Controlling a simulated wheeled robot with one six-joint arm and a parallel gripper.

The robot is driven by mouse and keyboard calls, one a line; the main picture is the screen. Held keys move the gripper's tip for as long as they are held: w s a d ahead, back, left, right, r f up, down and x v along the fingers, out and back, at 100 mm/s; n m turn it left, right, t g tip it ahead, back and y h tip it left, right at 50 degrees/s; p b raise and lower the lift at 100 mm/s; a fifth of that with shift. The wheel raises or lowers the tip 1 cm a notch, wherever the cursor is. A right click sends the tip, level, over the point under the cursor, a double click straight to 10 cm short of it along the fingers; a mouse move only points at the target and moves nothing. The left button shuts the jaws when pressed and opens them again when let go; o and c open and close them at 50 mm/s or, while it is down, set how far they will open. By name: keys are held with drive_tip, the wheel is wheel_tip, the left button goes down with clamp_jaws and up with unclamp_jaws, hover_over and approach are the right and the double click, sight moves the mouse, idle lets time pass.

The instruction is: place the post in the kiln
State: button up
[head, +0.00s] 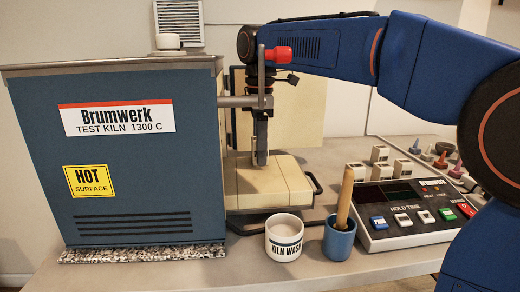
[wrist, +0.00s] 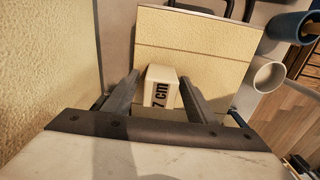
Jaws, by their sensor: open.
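The post (wrist: 161,86) is a small cream block marked "7 cm" in the wrist view. It rests on the pale yellow slab (wrist: 190,35), between the two fingers of my gripper (wrist: 160,92). The fingers are open, one on each side of it, with a gap showing. In the head view my gripper (head: 261,160) points down over the slab (head: 270,186), and the post cannot be made out there. The blue kiln (head: 140,195), labelled "Brumwerk", stands left of my gripper. The slab sticks out from its right side. The kiln's inside is hidden in the head view.
A white "KILN WASH" cup (head: 284,240) and a blue cup (head: 339,243) with a wooden handle stand in front of the slab. A control box (head: 405,225) sits to the right, with several small cream blocks (head: 380,153) behind it. A dark handle (head: 314,183) edges the slab.

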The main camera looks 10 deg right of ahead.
wheel_tip(320, 180, up, 11)
drive_tip(key=shift+f, duration=0.1)
drive_tip(key=shift+r, duration=0.65)
